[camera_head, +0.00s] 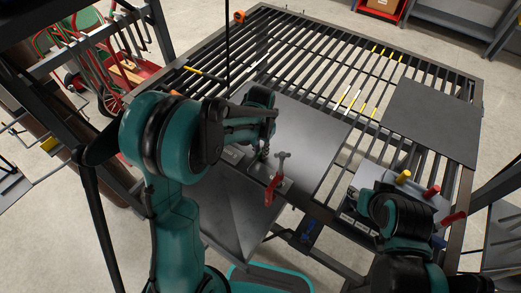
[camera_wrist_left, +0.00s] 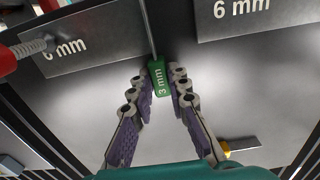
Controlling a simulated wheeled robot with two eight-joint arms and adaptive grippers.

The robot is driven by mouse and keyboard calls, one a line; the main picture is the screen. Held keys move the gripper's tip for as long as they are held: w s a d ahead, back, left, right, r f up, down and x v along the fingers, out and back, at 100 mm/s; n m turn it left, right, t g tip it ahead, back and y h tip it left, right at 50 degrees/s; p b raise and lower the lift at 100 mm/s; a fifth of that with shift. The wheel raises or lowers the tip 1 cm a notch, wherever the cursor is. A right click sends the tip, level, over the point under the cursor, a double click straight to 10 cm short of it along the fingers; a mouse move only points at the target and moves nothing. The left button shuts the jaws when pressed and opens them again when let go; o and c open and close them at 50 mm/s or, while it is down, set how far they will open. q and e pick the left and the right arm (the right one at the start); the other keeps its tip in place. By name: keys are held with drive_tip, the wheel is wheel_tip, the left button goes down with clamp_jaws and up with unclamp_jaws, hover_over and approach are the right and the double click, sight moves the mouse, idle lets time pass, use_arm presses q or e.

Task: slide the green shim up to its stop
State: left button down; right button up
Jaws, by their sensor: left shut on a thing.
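The green shim (camera_wrist_left: 159,79), marked "3 mm", stands between the fingertips of my left gripper (camera_wrist_left: 159,88) in the left wrist view. The fingers are shut on it from both sides. The shim is at the lower end of a narrow gap between two grey plates, the left plate (camera_wrist_left: 95,40) and the right plate (camera_wrist_left: 250,12), each marked "6 mm". I cannot make out the stop. In the head view my left gripper (camera_head: 264,150) is over the plates, and the shim is hidden. My right gripper (camera_head: 356,192) is at the lower right; its fingers are unclear.
A red-handled clamp (camera_head: 276,182) stands close to my left gripper. The slatted table (camera_head: 330,40) carries another dark plate (camera_head: 435,115) at right. A tray with yellow and red handled tools (camera_head: 403,177) lies beside my right arm.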

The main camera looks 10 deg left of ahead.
use_arm(q)
drive_tip(key=c, duration=1.4)
unclamp_jaws()
wheel_tip(320, 180, up, 12)
drive_tip(key=s+a+f+n+t+b, duration=0.1)
drive_tip(key=s+a+n+t+b, duration=0.1)
drive_tip(key=s, duration=0.6)
drive_tip(key=s+a+f+n+t+b, duration=0.1)
drive_tip(key=s+a+n+t+b, duration=0.1)
drive_tip(key=s+t, duration=0.3)
drive_tip(key=s, duration=0.3)
drive_tip(key=shift+s+a, duration=0.2)
drive_tip(key=shift+a, duration=0.05)
